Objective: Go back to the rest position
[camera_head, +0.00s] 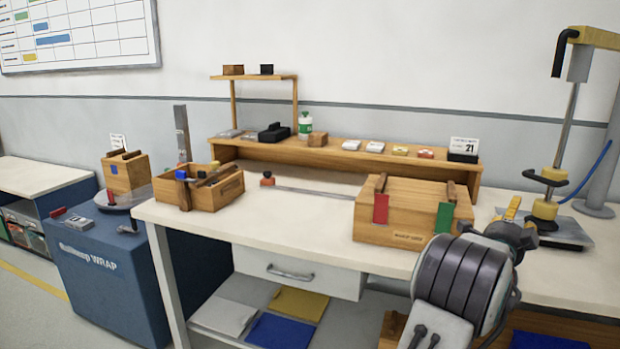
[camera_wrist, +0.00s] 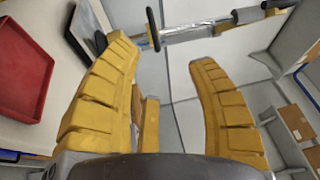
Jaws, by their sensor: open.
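My gripper (camera_wrist: 167,70) shows in the wrist view with two yellow ribbed fingers spread wide apart. Nothing is held between them. In the head view my arm rises at the lower right, in front of the bench, and the yellow finger part (camera_head: 512,209) shows near the bench's right side. The gripper is beside the right end of a wooden box (camera_head: 400,232) with red and green tags. Whether it touches anything there cannot be told.
The workbench (camera_head: 290,225) carries an open wooden box (camera_head: 215,190) at left and a back shelf (camera_head: 340,155) with small items. A yellow-topped stand (camera_head: 555,180) is at right. A blue wrap machine (camera_head: 105,280) stands left. A red tray (camera_wrist: 22,75) shows in the wrist view.

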